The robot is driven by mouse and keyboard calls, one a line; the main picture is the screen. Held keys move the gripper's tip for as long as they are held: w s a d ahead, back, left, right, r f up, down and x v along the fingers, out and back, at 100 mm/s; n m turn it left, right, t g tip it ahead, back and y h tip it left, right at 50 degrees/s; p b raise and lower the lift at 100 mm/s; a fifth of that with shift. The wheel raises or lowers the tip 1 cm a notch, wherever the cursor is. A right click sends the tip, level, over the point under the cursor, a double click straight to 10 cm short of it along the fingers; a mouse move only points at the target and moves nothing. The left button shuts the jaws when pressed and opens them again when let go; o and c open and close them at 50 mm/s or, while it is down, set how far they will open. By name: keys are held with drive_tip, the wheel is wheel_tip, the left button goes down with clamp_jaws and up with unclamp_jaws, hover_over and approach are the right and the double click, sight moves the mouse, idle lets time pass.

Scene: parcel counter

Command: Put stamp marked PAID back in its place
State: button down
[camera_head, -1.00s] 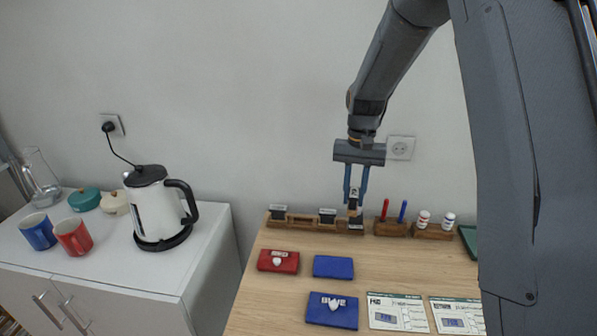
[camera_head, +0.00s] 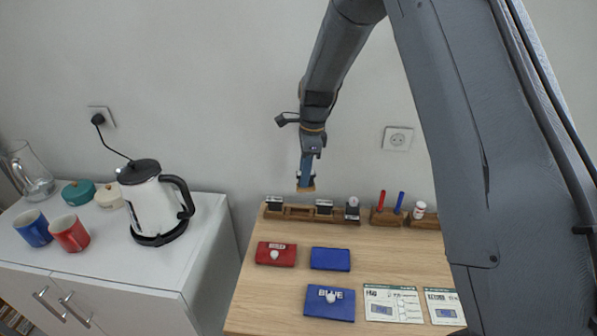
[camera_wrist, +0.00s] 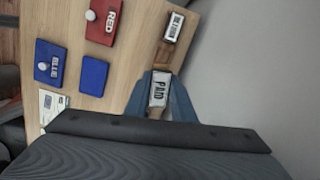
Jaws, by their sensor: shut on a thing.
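My gripper (camera_head: 306,180) is shut on the stamp marked PAID (camera_wrist: 158,90), whose label reads between the blue fingers in the wrist view. In the head view the stamp's wooden lower part (camera_head: 306,189) shows below the fingers, in the air above and behind the rack. The wooden stamp rack (camera_head: 298,212) stands at the back of the counter. It holds a dark stamp (camera_head: 274,204) at the left end, another (camera_head: 324,206) near the middle and a silver-topped item (camera_head: 352,208) at the right end. An empty stretch shows between the two dark stamps.
A red pad (camera_head: 288,247), a blue lid (camera_head: 330,259) and a blue pad (camera_head: 345,308) lie in front of the rack. Two printed forms (camera_head: 393,313) lie at right. A pen holder (camera_head: 387,217) stands right of the rack. A kettle (camera_head: 147,205) stands on the left cabinet.

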sight(298, 184)
drive_tip(key=shift+w+a+f+m, duration=0.1)
drive_tip(key=shift+w+a+m, duration=0.05)
drive_tip(key=shift+a+m, duration=0.35)
drive_tip(key=shift+w+a+f+m, duration=0.1)
drive_tip(key=shift+a+m, duration=0.25)
drive_tip(key=shift+m, duration=0.25)
drive_tip(key=shift+f+b, duration=1.45)
drive_tip(key=shift+f, duration=0.9)
drive_tip(key=shift+f, duration=0.1)
drive_tip(key=shift+f, duration=0.35)
drive_tip(key=shift+f+b, duration=0.35)
drive_tip(key=shift+f, duration=0.65)
drive_tip(key=shift+f, duration=0.35)
drive_tip(key=shift+f+b, duration=0.55)
drive_tip(key=shift+f, duration=0.5)
